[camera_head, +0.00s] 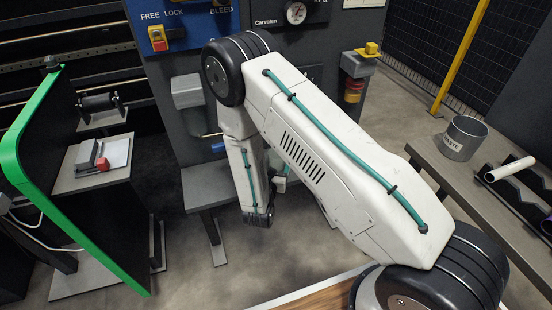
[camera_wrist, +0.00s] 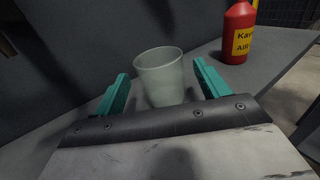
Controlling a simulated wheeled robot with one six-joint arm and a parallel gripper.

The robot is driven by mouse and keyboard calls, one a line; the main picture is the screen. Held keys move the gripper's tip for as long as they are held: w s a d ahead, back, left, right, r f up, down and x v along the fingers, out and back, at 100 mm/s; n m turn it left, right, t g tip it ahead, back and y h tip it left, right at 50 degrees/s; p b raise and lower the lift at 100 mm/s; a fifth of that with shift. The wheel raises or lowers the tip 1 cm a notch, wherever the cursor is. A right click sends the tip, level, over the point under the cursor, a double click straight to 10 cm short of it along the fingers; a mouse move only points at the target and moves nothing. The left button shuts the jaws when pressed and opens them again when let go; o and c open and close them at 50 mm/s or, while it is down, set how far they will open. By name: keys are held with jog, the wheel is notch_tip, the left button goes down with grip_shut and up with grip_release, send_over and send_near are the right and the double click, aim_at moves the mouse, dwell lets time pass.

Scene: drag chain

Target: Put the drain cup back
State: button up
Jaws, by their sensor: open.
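The drain cup (camera_wrist: 160,76) is a pale, greenish cup with its open mouth up, seen in the wrist view. It appears to stand upright on a grey shelf (camera_wrist: 277,62); its base is hidden by my gripper's body. My gripper (camera_wrist: 161,68) is open, with one teal finger on each side of the cup. A gap shows between the cup and each finger, so it is not clamped.
A red bottle (camera_wrist: 238,34) with a yellow label stands right of the cup. A dark panel with a gauge (camera_head: 296,13) and a red-yellow switch (camera_head: 157,38) rises behind. At right is a bench with a waste bucket (camera_head: 463,138); at left, a green-edged board (camera_head: 40,110).

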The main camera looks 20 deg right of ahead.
jog(key=v, duration=0.9)
jog(key=d+r+m+g+h, duration=0.3)
jog(key=d+r+m, duration=0.1)
jog(key=r, duration=0.3)
jog(key=d+r+m+g+h, duration=0.3)
jog(key=d+r+m+h, duration=0.15)
jog(key=r, duration=0.35)
jog(key=s+d+r+m+g+y, duration=0.2)
jog(key=s+d+r+m+g, duration=0.5)
jog(key=s+r+m+g, duration=0.3)
jog(key=s+d+r+m+g+y, duration=0.1)
jog(key=s+r+m+g+y, duration=0.2)
jog(key=s+r+m+y, duration=0.5)
jog(key=s+a+r+m+t+y, duration=0.3)
jog(key=s+a+t+y, duration=0.2)
jog(key=s, duration=0.5)
jog(key=shift+a+r+y, duration=0.2)
jog(key=shift+a+y, duration=0.65)
jog(key=shift+a, duration=0.25)
